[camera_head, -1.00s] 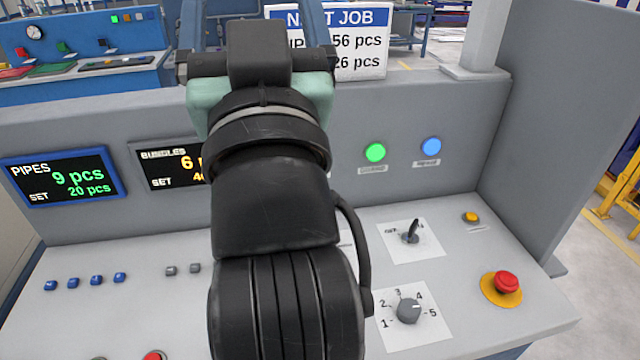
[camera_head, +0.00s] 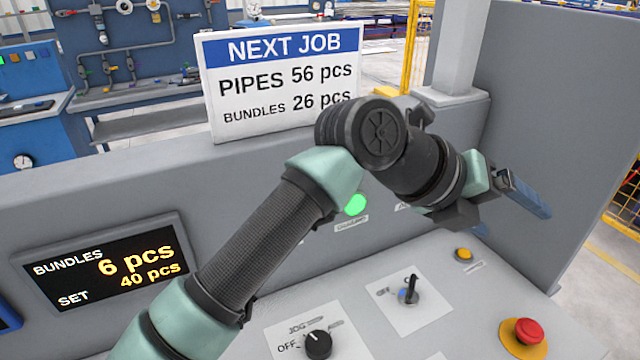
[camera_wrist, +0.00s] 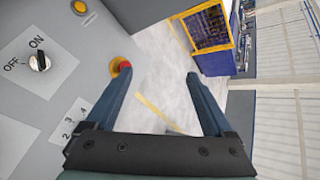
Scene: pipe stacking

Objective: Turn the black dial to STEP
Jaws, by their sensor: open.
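The black dial (camera_head: 317,344) sits on a white plate at the bottom of the head view. OFF is printed at its left and JOG above it; another label at its upper right is too small to read. I cannot tell clearly which mark its pointer faces. The dial does not show in the wrist view. My gripper (camera_head: 514,221) is up at the right, above the panel and well apart from the dial. In the wrist view its two blue fingers (camera_wrist: 158,73) are wide apart with nothing between them.
An OFF/ON switch (camera_head: 409,291) stands right of the dial; it also shows in the wrist view (camera_wrist: 40,62). A red button (camera_head: 529,331) on yellow and a small yellow button (camera_head: 464,254) lie farther right. A grey side wall (camera_head: 540,110) rises behind my gripper. A job sign (camera_head: 282,80) stands behind.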

